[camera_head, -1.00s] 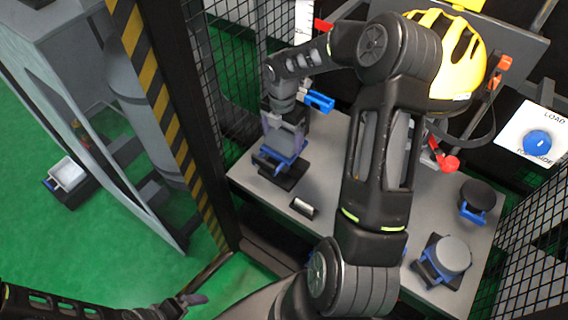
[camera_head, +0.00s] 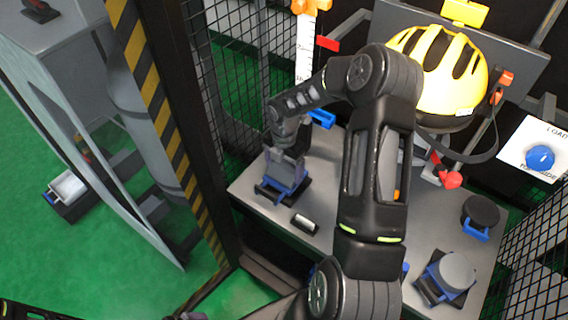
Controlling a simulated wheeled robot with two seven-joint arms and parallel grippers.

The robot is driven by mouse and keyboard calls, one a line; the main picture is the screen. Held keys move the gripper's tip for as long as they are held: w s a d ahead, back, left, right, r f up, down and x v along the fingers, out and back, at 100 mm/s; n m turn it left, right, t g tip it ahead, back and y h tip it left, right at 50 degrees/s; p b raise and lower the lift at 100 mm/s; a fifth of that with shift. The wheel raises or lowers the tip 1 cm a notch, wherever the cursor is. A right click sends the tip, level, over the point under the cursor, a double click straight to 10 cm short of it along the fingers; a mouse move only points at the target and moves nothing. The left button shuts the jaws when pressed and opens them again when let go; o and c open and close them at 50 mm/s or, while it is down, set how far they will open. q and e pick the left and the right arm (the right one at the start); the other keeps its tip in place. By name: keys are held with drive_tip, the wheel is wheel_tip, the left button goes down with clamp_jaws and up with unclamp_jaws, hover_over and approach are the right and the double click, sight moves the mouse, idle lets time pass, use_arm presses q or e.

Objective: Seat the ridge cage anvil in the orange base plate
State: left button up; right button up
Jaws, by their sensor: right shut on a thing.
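My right gripper (camera_head: 287,178) reaches down over the far left of the grey table. It is shut on a blue-handled piece with a dark base (camera_head: 268,199), which I take to be the ridge cage anvil. The fingers hide much of it, and the dark base appears to rest on the table. A small orange patch (camera_head: 396,194) shows past my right arm; it may be part of the orange base plate, which is otherwise hidden. Only a sliver of my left gripper (camera_head: 190,316) shows at the bottom edge, and its fingers cannot be made out.
A black disc piece (camera_head: 480,211) and a grey disc piece (camera_head: 450,272) stand at the right. A yellow helmet (camera_head: 438,70) hangs behind. Mesh walls flank the table.

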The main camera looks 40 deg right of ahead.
drive_tip(key=shift+w+f, duration=0.1)
drive_tip(key=shift+f, duration=0.9)
drive_tip(key=shift+f, duration=0.15)
drive_tip(key=o, duration=1.9)
drive_tip(key=shift+o, duration=0.3)
drive_tip(key=shift+f, duration=0.1)
drive_tip(key=shift+f, duration=0.1)
wheel_tip(320, 180, up, 8)
